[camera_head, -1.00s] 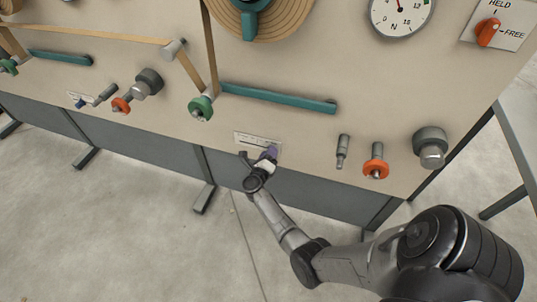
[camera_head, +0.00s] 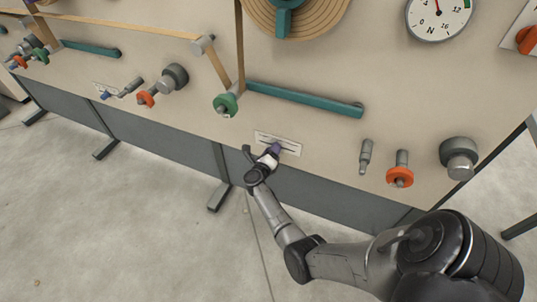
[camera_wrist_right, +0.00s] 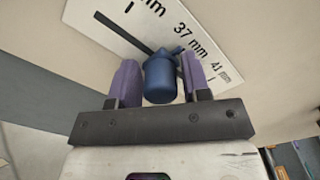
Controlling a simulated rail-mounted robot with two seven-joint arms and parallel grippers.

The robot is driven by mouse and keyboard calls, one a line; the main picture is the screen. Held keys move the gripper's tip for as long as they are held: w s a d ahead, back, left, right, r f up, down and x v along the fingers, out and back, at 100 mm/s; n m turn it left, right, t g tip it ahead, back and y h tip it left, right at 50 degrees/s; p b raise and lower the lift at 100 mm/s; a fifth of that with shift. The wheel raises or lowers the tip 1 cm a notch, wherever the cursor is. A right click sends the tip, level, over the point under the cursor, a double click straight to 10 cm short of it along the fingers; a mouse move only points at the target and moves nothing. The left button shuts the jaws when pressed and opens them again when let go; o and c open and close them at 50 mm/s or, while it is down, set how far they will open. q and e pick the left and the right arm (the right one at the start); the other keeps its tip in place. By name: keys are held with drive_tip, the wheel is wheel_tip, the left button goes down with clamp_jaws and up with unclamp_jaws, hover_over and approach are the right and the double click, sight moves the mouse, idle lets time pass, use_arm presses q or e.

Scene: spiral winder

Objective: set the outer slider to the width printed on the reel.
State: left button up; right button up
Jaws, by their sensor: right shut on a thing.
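The outer slider's white scale plate (camera_head: 291,147) is on the beige panel, below the teal bar. My right gripper (camera_head: 271,152) is at the plate, near its middle. In the right wrist view its purple fingers (camera_wrist_right: 160,85) are on either side of the blue slider knob (camera_wrist_right: 160,80), shut on it. The knob sits at the dark slot, close to the "37 mm" print on the plate (camera_wrist_right: 115,20); "41 mm" is further right. The exact setting is hard to read. The reel (camera_head: 325,14) is cut off at the top, with no width print visible. My left gripper is not in view.
A teal bar (camera_head: 305,100) and green roller (camera_head: 226,104) are above the plate. A grey peg (camera_head: 366,156), orange-ringed knob (camera_head: 400,174) and large grey knob (camera_head: 459,156) stick out to the right. A dial (camera_head: 438,14) is at top right. Free floor is below.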

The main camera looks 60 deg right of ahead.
drive_tip(key=shift+s, duration=0.35)
drive_tip(key=o, duration=0.8)
drive_tip(key=shift+s, duration=0.15)
drive_tip(key=shift+o, duration=1.2)
drive_tip(key=shift+w, duration=0.3)
drive_tip(key=shift+s+a+r+p, duration=0.1)
drive_tip(key=shift+s+a+p, duration=0.15)
drive_tip(key=shift+a, duration=0.2)
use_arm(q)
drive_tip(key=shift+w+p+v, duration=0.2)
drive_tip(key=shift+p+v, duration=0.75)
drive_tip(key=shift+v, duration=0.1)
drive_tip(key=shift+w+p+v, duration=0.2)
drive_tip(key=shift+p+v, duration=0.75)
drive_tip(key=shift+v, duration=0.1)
use_arm(e)
drive_tip(key=s+a, duration=0.1)
drive_tip(key=a, duration=1.2)
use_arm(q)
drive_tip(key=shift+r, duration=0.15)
use_arm(e)
drive_tip(key=shift+s+d, duration=0.1)
